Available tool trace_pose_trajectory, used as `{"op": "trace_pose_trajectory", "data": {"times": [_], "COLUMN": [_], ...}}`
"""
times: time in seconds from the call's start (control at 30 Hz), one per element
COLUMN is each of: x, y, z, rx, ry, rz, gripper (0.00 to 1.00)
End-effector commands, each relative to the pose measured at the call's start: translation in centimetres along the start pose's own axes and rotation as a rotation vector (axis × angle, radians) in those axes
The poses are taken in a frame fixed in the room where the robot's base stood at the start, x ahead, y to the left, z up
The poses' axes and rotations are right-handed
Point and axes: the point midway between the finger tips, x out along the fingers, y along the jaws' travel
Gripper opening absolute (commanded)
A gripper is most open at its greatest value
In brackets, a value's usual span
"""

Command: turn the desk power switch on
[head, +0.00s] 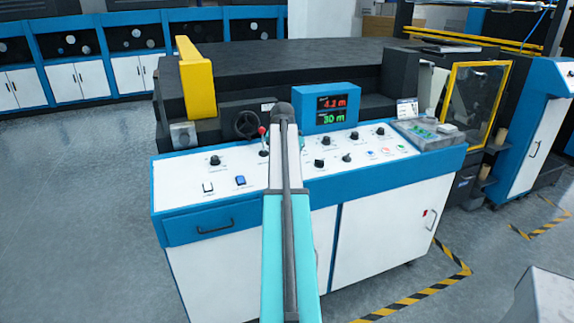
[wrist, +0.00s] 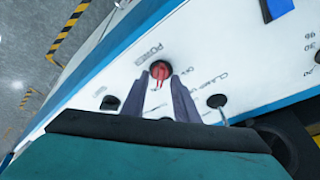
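The desk power switch (wrist: 160,69) is a round dark-rimmed red knob on the white panel, with the word POWER printed beside it and a smaller ON mark near it in the wrist view. My gripper (wrist: 159,78) is over the panel with its two dark fingers apart, one on each side of the switch's lower part. White panel shows between the fingers, and I cannot tell whether either finger touches the knob. In the head view my arm covers the middle of the control desk (head: 390,183), and the switch and fingertips are hidden behind it.
A small lever (wrist: 216,101) marked CLAMP UP and a black knob (wrist: 110,102) sit close to the switch. A red-tipped lever (head: 262,131) and a blue display (head: 324,114) reading 4.1 m and 30 m stand near my arm. Open floor (head: 75,220) lies left.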

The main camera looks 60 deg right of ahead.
Motion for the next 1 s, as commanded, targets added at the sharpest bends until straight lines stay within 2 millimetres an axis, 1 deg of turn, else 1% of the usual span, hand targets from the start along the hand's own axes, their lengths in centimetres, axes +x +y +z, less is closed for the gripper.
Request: {"op": "trace_pose_trajectory", "data": {"times": [0.17, 0.8, 1.0], "x": [-1.5, -9.8, -12.0], "y": [0.0, 0.1, 0.1], "z": [0.0, 0.0, 0.0], "rx": [0.000, 0.001, 0.001], "ry": [0.002, 0.001, 0.001], "rz": [-0.001, 0.000, 0.000], "gripper": [0.27, 0.27, 0.27]}}
